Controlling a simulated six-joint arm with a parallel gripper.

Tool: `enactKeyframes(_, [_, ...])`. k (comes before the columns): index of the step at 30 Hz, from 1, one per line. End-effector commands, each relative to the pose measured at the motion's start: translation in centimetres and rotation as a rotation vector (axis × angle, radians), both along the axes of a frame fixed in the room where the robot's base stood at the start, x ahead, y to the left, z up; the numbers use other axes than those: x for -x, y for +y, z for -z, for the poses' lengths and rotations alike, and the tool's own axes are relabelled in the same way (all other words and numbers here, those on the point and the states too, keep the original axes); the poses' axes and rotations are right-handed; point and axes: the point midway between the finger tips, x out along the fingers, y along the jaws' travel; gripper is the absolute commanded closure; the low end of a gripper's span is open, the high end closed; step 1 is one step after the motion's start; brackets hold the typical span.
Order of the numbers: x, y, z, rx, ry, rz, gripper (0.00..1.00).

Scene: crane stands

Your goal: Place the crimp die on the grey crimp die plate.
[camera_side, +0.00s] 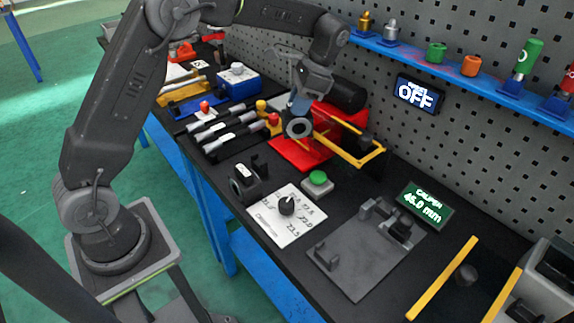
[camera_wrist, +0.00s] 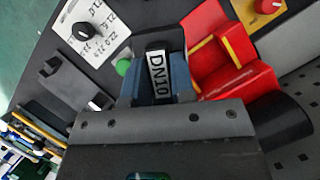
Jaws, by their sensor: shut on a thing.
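My gripper (camera_side: 298,106) is shut on the crimp die (camera_side: 299,128), which shows as a grey ring under the fingers in the side view. In the wrist view my gripper (camera_wrist: 156,84) has its bluish fingers on both sides of the die (camera_wrist: 157,76), a dark piece with a white DN10 label. The die is held in front of the red machine (camera_side: 293,155), seemingly above the bench. A grey flat plate (camera_side: 345,275) carrying dark blocks lies at the right front; I cannot tell whether it is the crimp die plate.
A white dial plate (camera_side: 280,228), a green button (camera_side: 318,182) and a black holder (camera_side: 246,186) stand between. A yellow bar frame (camera_side: 372,160) juts from the red machine. A caliper display (camera_side: 426,204) reads 46.0 mm. Labelled black bars (camera_side: 222,138) lie left.

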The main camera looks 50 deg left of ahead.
Motion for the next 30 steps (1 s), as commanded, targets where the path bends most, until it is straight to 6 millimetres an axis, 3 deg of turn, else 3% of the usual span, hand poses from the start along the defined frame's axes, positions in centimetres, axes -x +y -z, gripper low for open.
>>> enactKeyframes(7, [2.1, -0.8, 1.1, 0.000, -0.003, -0.213, 1.00])
enactKeyframes(16, [2.3, -1.1, 1.3, -0.002, -0.005, -0.181, 1.00])
enactKeyframes(20, [2.2, -1.6, 1.3, -0.001, -0.006, 0.001, 1.00])
enactKeyframes(30, [2.4, -3.7, 1.1, -0.006, -0.007, 0.839, 1.00])
